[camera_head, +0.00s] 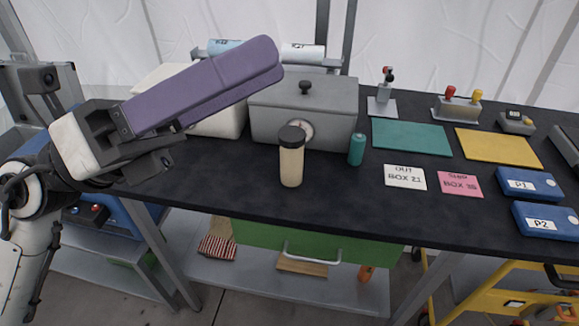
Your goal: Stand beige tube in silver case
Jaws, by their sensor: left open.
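The lid looks closed, so the inside is hidden. My left gripper (268,66), with long purple finger parts, is raised at the left, its tips above and left of the case's lid. It is open and apart from the tube. My right gripper is out of view.
A teal bottle (356,150) stands just right of the tube. A white bin (222,121) is partly behind my left gripper. Green (411,137) and yellow (497,148) mats, paper labels and blue boxes lie to the right. The table's front edge is near the tube.

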